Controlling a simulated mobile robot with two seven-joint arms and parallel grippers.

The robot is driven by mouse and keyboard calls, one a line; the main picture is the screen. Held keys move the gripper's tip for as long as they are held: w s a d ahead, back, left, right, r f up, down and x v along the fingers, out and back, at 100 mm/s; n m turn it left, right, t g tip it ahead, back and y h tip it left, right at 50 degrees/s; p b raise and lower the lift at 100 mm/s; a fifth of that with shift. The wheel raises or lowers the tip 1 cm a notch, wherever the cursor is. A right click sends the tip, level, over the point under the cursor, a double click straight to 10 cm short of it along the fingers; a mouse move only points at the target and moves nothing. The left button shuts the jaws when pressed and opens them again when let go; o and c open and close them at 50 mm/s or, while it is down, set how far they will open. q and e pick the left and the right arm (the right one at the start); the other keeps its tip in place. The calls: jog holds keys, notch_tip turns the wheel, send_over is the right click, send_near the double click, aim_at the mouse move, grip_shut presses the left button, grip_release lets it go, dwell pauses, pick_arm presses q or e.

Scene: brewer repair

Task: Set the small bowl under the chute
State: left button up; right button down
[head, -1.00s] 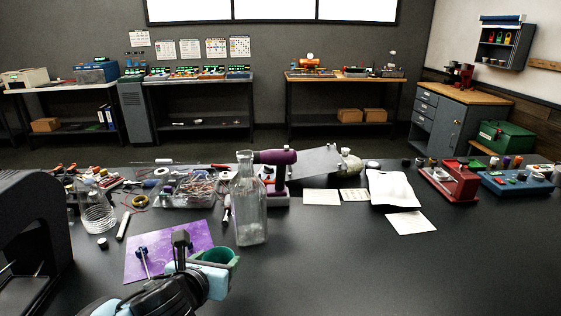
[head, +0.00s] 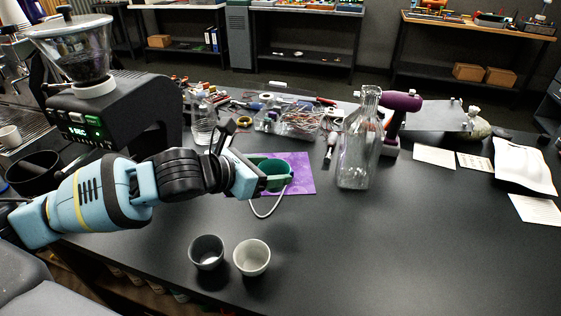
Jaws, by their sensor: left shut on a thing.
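A black grinder (head: 125,105) with a clear hopper (head: 75,55) stands at the left, behind my left arm. Its chute cannot be made out. A black round container (head: 35,172) is beside the grinder at the left edge. My right gripper is out of view.
A dark grey cup (head: 207,252) and a white cup (head: 251,257) stand near the table's front edge. A glass bottle (head: 357,145) stands right of the mat. Loose wires and tools lie behind. The dark table (head: 410,240) is clear at the front right.

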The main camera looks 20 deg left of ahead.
pick_arm(q)
jog(key=shift+a+r, duration=0.35)
jog(key=shift+a, duration=0.3)
jog(key=shift+f+b, duration=0.35)
jog(key=shift+f, duration=4.65)
jog(key=shift+f, duration=0.15)
jog(key=o, duration=1.1)
jog(key=shift+r, duration=0.2)
jog(key=v, duration=1.2)
